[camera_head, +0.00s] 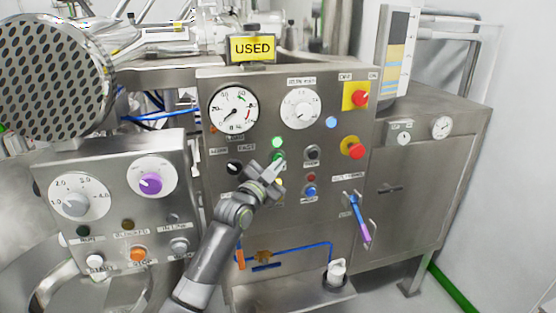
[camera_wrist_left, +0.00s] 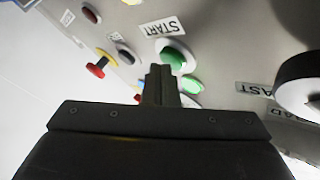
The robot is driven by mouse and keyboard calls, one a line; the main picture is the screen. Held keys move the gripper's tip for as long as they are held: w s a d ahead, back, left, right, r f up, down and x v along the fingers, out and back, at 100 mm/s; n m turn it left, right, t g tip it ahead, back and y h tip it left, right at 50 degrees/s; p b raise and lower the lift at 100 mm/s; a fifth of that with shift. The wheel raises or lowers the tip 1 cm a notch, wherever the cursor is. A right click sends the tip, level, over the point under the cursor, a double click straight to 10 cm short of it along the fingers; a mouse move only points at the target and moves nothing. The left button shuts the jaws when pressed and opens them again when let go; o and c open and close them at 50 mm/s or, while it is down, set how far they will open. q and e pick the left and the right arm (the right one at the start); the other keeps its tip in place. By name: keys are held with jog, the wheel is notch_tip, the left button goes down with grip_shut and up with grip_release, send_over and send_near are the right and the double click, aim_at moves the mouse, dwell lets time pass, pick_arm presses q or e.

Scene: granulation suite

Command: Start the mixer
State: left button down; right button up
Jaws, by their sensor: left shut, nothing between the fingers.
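The mixer's control panel (camera_head: 330,185) is a steel face with gauges, lamps and buttons. A green button (camera_wrist_left: 176,56) sits beside a START label (camera_wrist_left: 163,27), upside down in the wrist view. In the head view that green button (camera_head: 280,155) is partly covered by my left gripper (camera_head: 277,167). A lit green lamp (camera_head: 277,142) is just above it. My left gripper is shut and empty, its tips (camera_wrist_left: 160,70) close to the green button; I cannot tell if they touch. My right gripper is not in view.
A black SLOW/FAST knob (camera_head: 234,168) is left of my gripper, a black button (camera_head: 312,153) right of it. A red-and-yellow emergency stop (camera_head: 353,147) is farther right. A purple-handled lever (camera_head: 360,222) sticks out low right. A smaller panel (camera_head: 110,205) stands left.

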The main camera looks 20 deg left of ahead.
pick_arm(q)
jog(key=shift+s+d, duration=0.35)
jog(key=shift+s, duration=0.2)
jog(key=s+d+p, duration=0.1)
jog(key=s, duration=0.1)
jog(key=s+d+p, duration=0.1)
jog(key=s, duration=0.1)
jog(key=shift+d, duration=0.4)
dwell(0.5)
